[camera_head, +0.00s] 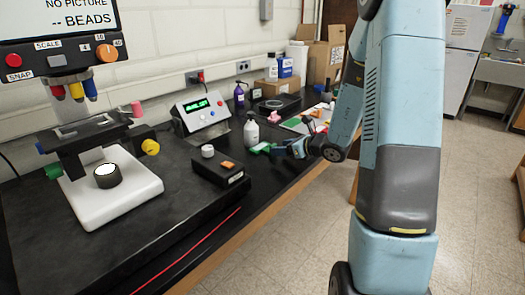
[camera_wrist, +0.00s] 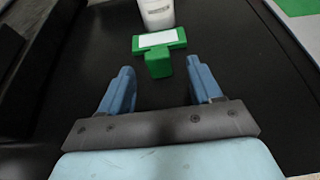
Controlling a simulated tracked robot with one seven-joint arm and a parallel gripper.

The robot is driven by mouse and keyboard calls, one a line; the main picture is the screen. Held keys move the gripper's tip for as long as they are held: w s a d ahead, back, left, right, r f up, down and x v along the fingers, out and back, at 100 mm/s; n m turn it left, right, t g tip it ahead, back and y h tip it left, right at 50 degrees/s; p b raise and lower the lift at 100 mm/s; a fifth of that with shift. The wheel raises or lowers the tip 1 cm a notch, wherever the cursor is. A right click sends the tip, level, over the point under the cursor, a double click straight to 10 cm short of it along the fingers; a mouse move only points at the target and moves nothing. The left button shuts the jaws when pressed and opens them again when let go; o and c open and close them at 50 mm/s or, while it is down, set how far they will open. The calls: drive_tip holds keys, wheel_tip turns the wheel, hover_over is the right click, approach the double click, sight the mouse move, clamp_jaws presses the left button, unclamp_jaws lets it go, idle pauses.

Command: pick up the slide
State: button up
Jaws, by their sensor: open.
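The slide appears to be the green piece with a white rectangular face and a green block as a grip (camera_wrist: 158,66). It lies on the black bench top, and in the head view it shows small and green (camera_head: 260,147) beside a white bottle. My gripper (camera_wrist: 159,72) is open and empty in the wrist view. Its two blue fingers stand either side of the grip's line, with the grip just beyond and between the tips, apart from both. In the head view my gripper (camera_head: 297,148) is small, right of the slide, and partly hidden by my arm.
A white bottle (camera_wrist: 156,12) stands right behind the slide. A green-edged sheet (camera_wrist: 300,25) lies to the right.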

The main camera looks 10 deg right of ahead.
sight(270, 147)
drive_tip(key=shift+r+x, duration=0.2)
drive_tip(key=shift+x, duration=2.95)
drive_tip(key=shift+a, duration=0.15)
drive_tip(key=c, duration=1.1)
drive_tip(key=shift+r, duration=0.1)
